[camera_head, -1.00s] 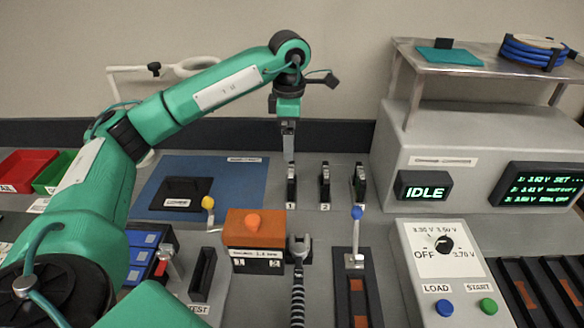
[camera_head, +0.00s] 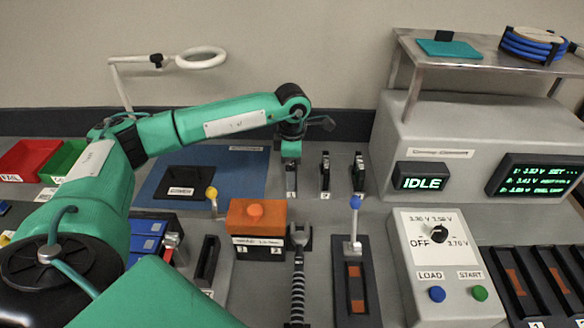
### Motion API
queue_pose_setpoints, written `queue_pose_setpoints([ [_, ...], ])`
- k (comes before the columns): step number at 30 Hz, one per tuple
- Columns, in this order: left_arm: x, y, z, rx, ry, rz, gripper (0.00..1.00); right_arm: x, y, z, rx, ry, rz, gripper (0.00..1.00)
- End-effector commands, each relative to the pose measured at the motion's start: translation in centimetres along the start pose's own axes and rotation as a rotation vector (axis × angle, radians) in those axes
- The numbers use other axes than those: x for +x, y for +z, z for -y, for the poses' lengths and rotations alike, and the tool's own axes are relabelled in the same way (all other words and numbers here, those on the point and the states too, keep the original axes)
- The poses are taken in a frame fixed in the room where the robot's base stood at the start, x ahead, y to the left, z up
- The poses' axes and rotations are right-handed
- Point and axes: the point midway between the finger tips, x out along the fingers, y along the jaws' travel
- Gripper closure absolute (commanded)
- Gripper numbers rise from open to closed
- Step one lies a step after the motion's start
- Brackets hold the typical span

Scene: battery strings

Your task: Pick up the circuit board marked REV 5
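Three dark upright pieces stand in a row of slots at the back middle: one at the label 1 (camera_head: 291,184), one at the label 2 (camera_head: 325,172), and a third to the right (camera_head: 359,173). I cannot tell whether they are circuit boards, and no REV 5 marking is readable in the head view. My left gripper (camera_head: 291,164) points straight down at the piece at label 1, its tips hidden or merged with the piece's top. Whether its fingers are open or shut does not show. My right gripper is out of view.
An orange box (camera_head: 257,218) with a button stands in front of the row, beside a grey striped tool (camera_head: 298,265). A lever with a blue knob (camera_head: 355,203) rises right of it. A blue mat (camera_head: 225,180) lies left. The console reading IDLE (camera_head: 422,182) is right.

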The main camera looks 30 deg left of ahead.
Motion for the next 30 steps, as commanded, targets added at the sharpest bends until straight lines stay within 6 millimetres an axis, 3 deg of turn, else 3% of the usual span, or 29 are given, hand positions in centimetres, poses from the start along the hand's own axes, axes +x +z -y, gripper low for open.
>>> queue_pose_setpoints([
  [8, 0.4, 0.0, 0.0, 0.001, 0.001, 0.000, 0.00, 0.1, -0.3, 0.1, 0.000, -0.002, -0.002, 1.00],
  [15, 0.3, 0.0, 0.0, 0.001, 0.001, 0.000, 0.43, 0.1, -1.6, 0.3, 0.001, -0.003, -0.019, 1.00],
  [25, -0.1, 0.0, 0.0, 0.001, 0.002, 0.001, 0.43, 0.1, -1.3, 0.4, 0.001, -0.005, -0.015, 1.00],
  [30, -1.7, 0.1, -0.1, 0.000, 0.004, 0.002, 0.43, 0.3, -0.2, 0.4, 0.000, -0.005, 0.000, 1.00],
])
